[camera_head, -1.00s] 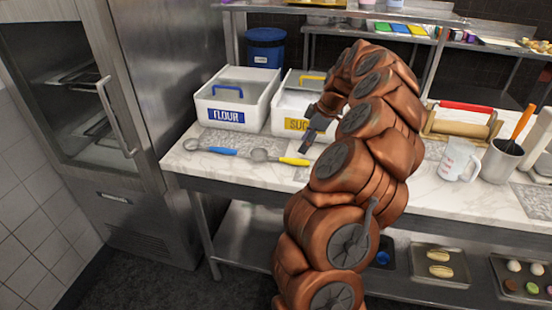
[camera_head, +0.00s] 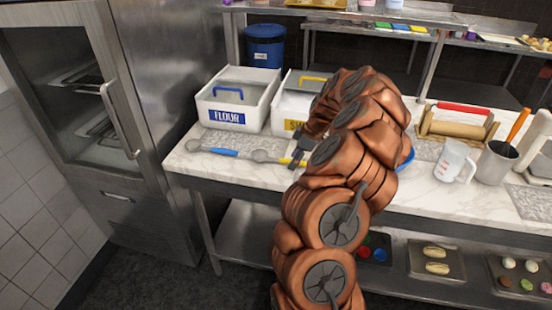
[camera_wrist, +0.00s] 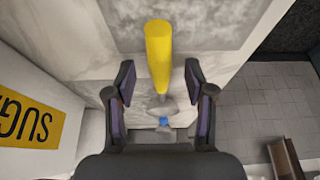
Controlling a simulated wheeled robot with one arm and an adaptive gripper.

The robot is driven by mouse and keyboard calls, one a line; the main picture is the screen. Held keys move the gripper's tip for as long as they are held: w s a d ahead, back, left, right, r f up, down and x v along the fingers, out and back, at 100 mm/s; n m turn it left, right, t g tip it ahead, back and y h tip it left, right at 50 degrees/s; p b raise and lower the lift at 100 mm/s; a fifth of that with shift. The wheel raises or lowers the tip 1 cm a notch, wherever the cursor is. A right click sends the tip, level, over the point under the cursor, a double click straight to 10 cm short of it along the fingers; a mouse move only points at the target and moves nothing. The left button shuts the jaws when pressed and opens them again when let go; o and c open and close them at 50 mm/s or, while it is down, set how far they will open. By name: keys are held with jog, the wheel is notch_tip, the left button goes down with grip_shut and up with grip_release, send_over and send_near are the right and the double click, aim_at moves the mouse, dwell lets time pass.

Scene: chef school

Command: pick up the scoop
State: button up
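A scoop with a yellow handle (camera_head: 286,161) and a metal head (camera_head: 260,156) lies on the marble counter before the sugar bin. A second scoop with a blue handle (camera_head: 223,152) lies to its left. My gripper (camera_head: 299,153) is low over the yellow handle, partly hidden by my arm in the head view. In the wrist view my gripper (camera_wrist: 159,72) is open, with the yellow handle (camera_wrist: 158,55) showing between its two fingers. The fingers stand apart from the handle on both sides. Part of the blue-handled scoop (camera_wrist: 164,121) shows beyond it.
The flour bin (camera_head: 237,98) and the sugar bin (camera_head: 291,104) stand behind the scoops. A measuring jug (camera_head: 456,160) and a utensil pot (camera_head: 496,162) stand at right. A steel fridge (camera_head: 160,60) is at left. The counter's front left is clear.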

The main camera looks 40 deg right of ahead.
aim_at(290, 160)
grip_shut()
dwell(0.5)
jog(key=shift+r+b, duration=0.85)
jog(key=shift+r, duration=0.4)
jog(key=shift+s+a+r, duration=0.1)
jog(key=shift+r, duration=0.4)
jog(key=s+a+r+b, duration=0.1)
jog(key=s+a+b, duration=0.4)
jog(key=s+a, duration=0.5)
jog(key=shift+s+a+r, duration=0.25)
jog(key=shift+s+a, duration=0.05)
jog(key=shift+s, duration=0.45)
